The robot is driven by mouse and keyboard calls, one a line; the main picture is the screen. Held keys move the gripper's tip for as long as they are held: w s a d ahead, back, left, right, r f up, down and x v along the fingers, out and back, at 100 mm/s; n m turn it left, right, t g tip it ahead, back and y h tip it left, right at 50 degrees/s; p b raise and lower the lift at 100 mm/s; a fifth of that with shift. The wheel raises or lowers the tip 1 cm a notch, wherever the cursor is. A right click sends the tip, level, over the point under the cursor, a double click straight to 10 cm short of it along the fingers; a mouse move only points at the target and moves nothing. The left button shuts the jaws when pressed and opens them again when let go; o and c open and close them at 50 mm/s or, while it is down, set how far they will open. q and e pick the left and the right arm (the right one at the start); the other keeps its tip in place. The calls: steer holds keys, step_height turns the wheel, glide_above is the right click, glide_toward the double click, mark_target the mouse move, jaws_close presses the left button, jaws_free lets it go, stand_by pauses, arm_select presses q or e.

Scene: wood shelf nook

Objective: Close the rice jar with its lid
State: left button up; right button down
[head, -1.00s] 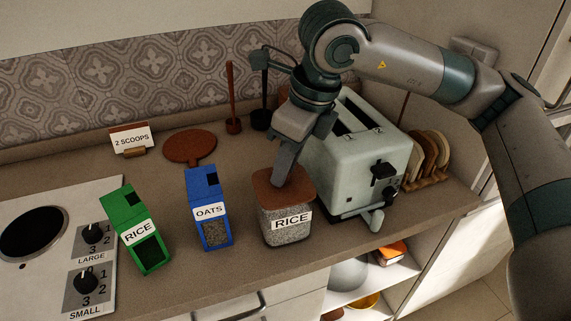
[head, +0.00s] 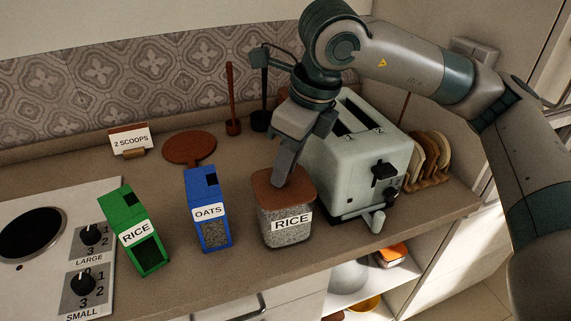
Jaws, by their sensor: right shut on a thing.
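The rice jar (head: 287,233) is a clear square jar of pale grains with a RICE label. It stands upright on the counter near the front edge. Its brown lid (head: 268,191) lies flat over the jar's mouth; whether it is fully seated I cannot tell. My right gripper (head: 282,182) points down from above and is shut on the lid, at its middle. The fingers hide the lid's grip. My left gripper is not in view.
A white toaster (head: 345,160) stands close to the right of the jar. A blue oats box (head: 208,225) and a green rice box (head: 140,240) stand to the left. A round brown board (head: 189,147) and a 2 SCOOPS sign (head: 130,140) are behind. A toast rack (head: 428,160) is at right.

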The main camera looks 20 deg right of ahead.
steer(key=b, duration=0.2)
steer(key=shift+f+b, duration=0.2)
steer(key=shift+b, duration=0.2)
stand_by(2.6)
stand_by(0.5)
steer(key=c, duration=1)
jaws_free()
steer(key=shift+r, duration=0.15)
steer(key=shift+r+p, duration=1.45)
steer(key=shift+r, duration=1.95)
steer(key=shift+c, duration=0.4)
jaws_close()
